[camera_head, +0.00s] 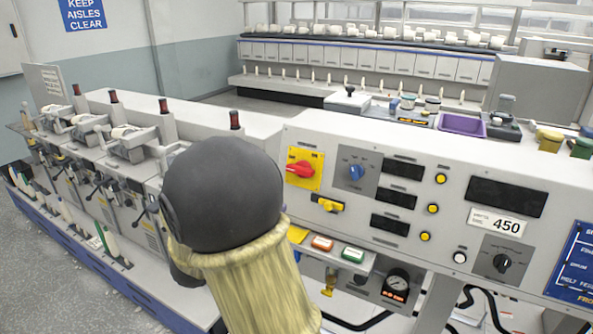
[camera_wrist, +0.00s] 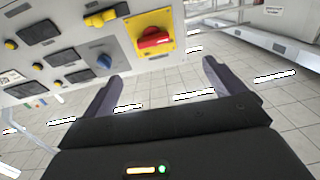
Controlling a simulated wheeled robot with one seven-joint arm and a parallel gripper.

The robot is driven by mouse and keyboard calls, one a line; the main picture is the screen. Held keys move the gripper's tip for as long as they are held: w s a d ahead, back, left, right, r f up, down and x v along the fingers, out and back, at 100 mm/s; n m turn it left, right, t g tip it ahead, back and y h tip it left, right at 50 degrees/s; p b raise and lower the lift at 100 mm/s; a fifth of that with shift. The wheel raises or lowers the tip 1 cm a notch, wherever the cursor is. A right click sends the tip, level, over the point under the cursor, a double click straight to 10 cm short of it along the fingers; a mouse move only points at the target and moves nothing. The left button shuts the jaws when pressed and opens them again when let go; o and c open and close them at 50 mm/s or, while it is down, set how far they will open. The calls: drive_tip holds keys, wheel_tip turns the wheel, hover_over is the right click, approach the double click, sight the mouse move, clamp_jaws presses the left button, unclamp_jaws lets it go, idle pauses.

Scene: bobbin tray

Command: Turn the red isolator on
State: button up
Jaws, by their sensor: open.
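The red isolator (camera_head: 301,169) is a red rotary handle on a yellow plate, near the left end of the sloped grey control panel. In the head view its handle lies roughly sideways, slightly tilted. It also shows in the wrist view (camera_wrist: 154,40), at the top, beyond the fingertips. My gripper (camera_wrist: 165,75) is open and empty, its two dark fingers spread below the isolator and apart from it. In the head view my arm's dark rounded joint and pale sleeve stand left of the isolator, and the gripper's fingers are hidden there.
A blue knob (camera_head: 355,172) sits right of the isolator, with a yellow switch (camera_head: 328,205) below. Displays and yellow buttons fill the panel (camera_head: 400,150). A spindle machine (camera_head: 110,165) stands left; a purple tray (camera_head: 462,124) is behind.

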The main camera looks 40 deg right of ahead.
drive_tip(key=shift+s+d+r+m+g+h, duration=0.2)
drive_tip(key=shift+s+r+m+g+h, duration=0.1)
drive_tip(key=shift+s, duration=0.1)
drive_tip(key=p+x, duration=0.4)
drive_tip(key=x, duration=1.3)
drive_tip(key=shift+w+p, duration=0.25)
drive_tip(key=shift+p, duration=0.15)
drive_tip(key=shift+s+d, duration=0.1)
drive_tip(key=shift+d, duration=0.2)
drive_tip(key=shift+f, duration=0.1)
drive_tip(key=c, duration=1)
